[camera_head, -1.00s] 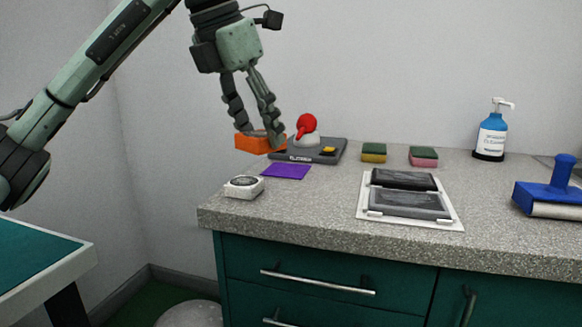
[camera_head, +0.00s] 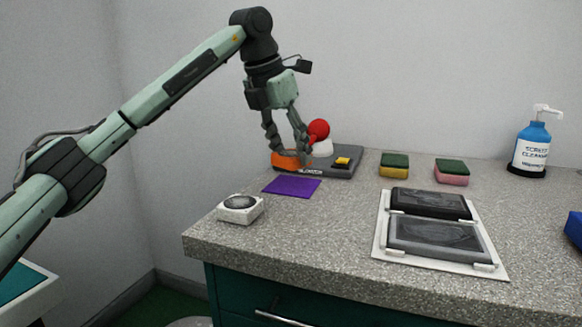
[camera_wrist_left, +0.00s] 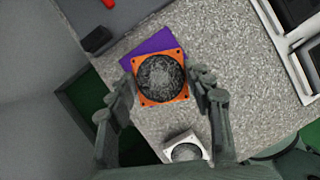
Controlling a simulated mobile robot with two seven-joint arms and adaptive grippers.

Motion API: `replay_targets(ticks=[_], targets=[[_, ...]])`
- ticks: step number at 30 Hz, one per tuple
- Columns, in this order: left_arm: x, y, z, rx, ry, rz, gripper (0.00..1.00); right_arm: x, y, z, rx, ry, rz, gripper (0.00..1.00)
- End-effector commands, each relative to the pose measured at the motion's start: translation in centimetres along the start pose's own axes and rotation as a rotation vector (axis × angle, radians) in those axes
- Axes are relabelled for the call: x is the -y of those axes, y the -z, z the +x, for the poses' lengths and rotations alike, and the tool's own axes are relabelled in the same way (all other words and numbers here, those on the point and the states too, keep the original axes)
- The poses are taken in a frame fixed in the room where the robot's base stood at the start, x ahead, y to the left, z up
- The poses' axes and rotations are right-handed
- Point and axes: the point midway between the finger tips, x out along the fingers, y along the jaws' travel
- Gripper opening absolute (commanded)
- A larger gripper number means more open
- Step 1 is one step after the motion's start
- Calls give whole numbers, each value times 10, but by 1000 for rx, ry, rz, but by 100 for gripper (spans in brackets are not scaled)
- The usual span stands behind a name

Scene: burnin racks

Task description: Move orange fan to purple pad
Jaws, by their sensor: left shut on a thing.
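The orange fan (camera_head: 287,161) is a square orange frame; its dark round middle shows in the left wrist view (camera_wrist_left: 161,79). My left gripper (camera_head: 290,158) points down and is shut on the fan, with a finger on each side of it in the left wrist view (camera_wrist_left: 162,88). The purple pad (camera_head: 292,187) lies flat on the counter. The fan appears just behind the pad in the head view. In the left wrist view it covers part of the pad (camera_wrist_left: 150,44); its height above the counter is hard to tell. My right gripper is not in view.
A grey device base (camera_head: 340,168) with a red knob (camera_head: 318,129) stands close behind the fan. A white fan (camera_head: 240,209) sits in front of the pad. Two sponges (camera_head: 394,165), a white tray (camera_head: 492,268) with dark panels and a blue bottle (camera_head: 531,146) are farther right.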

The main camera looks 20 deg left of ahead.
Motion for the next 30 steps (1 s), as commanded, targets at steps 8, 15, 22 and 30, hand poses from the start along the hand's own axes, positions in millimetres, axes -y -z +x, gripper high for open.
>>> replay_targets(ticks=[8,15,22,30], targets=[[-7,-2,20,-1,0,1,22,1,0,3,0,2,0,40],[-7,9,47,0,0,2,22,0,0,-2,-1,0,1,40],[-6,9,47,1,0,1,22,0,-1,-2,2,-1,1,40],[-6,10,50,0,0,1,71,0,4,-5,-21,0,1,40]])
